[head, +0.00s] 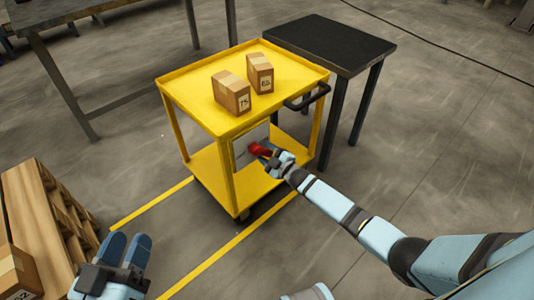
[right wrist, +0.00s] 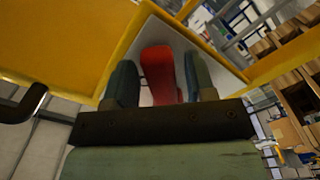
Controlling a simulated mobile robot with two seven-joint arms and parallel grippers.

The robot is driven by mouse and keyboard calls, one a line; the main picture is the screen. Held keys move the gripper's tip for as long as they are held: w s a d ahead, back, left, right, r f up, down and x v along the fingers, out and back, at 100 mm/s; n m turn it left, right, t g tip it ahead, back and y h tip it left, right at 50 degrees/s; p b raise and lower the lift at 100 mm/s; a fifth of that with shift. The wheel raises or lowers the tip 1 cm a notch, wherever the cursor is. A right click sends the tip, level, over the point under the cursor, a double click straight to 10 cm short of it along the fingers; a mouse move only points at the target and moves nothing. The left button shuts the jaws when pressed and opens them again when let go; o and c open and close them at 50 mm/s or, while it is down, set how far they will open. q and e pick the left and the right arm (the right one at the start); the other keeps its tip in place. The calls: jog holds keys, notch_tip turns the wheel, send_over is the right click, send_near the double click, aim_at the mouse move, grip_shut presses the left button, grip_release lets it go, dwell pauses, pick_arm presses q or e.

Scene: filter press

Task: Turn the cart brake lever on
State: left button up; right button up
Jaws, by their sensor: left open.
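The red brake lever (head: 258,149) sits on a pale plate (head: 240,152) on the side of the yellow cart (head: 228,172), below its top shelf. My right gripper (head: 266,152) is at the lever. In the right wrist view, the lever (right wrist: 160,75) stands between the two fingers of the right gripper (right wrist: 161,85). Narrow gaps show beside the lever, so the fingers look open around it. The lever's lower end is hidden behind the gripper body. My left gripper (head: 126,248) is open and empty at the lower left, away from the cart.
Two cardboard boxes (head: 231,92) (head: 260,73) stand on the cart's top. A black handle (head: 308,97) juts from its right end. A dark table (head: 330,42) stands close behind. A wooden pallet (head: 45,220) is at left. Yellow floor lines (head: 230,245) run beside the cart; floor at right is clear.

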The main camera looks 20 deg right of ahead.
pick_arm(q)
jog(key=shift+n+t+y, duration=0.3)
jog(key=shift+t, duration=0.5)
jog(key=shift+a+r+p, duration=0.25)
jog(key=shift+r+p, duration=0.8)
jog(key=shift+p, duration=0.1)
jog(key=shift+a+r+p, duration=0.2)
jog(key=shift+r+p, duration=0.8)
jog(key=shift+p, duration=0.1)
pick_arm(e)
jog(key=v, duration=1.3)
jog(key=shift+s, duration=0.4)
jog(key=shift+d, duration=0.1)
